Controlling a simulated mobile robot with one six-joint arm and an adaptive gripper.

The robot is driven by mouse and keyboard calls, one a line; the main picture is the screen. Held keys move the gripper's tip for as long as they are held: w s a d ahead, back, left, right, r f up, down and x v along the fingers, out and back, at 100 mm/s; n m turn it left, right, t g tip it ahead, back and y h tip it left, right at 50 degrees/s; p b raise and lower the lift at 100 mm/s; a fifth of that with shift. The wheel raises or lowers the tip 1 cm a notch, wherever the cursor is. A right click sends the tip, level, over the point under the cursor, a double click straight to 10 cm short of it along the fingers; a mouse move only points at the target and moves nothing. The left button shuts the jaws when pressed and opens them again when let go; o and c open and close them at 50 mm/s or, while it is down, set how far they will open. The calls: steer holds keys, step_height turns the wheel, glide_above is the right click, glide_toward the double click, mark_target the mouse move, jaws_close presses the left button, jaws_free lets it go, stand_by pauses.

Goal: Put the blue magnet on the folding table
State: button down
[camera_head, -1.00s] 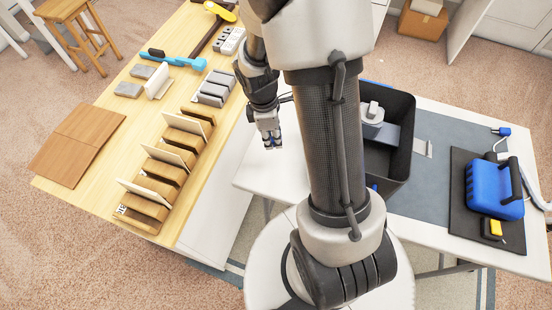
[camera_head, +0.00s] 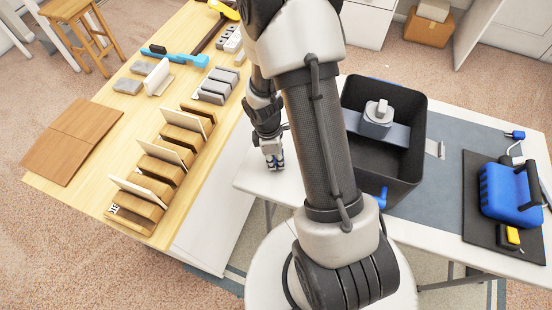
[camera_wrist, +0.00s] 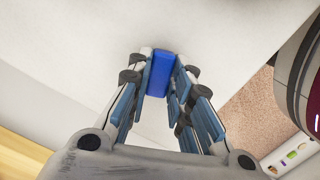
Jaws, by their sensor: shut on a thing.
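The blue magnet (camera_wrist: 160,74) is a small blue block held between my fingertips in the wrist view. My gripper (camera_wrist: 160,78) is shut on it. In the head view my gripper (camera_head: 274,160) points down over the left end of the white folding table (camera_head: 290,188); the magnet is not clear there. The white tabletop lies behind the magnet in the wrist view. I cannot tell whether the magnet touches it.
A black bin (camera_head: 405,187) with a grey object stands on the table to the right. A blue case (camera_head: 508,195) sits on a dark mat farther right. A wooden table (camera_head: 95,190) with sorted boards is at left. The white tabletop around my gripper is bare.

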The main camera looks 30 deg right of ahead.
steer(key=shift+f, duration=0.15)
steer(key=c, duration=1.4)
jaws_free()
steer(key=shift+c, duration=0.2)
steer(key=s+a+r+m+t+p, duration=0.1)
steer(key=a+r+m+p, duration=0.1)
steer(key=r, duration=1.1)
steer(key=s+a+r+m+t+p, duration=0.1)
steer(key=a+r+m+p, duration=0.2)
steer(key=r, duration=1.1)
steer(key=s+a+r+m+t, duration=0.1)
steer(key=s+a+r+m, duration=0.1)
steer(key=s+r, duration=0.3)
steer(key=s+a+r+m+t+y, duration=0.1)
steer(key=s+a+r+m+t, duration=0.1)
steer(key=s+r+m, duration=0.3)
steer(key=shift+s+a, duration=0.75)
steer(key=shift+s, duration=0.1)
steer(key=shift+r, duration=0.15)
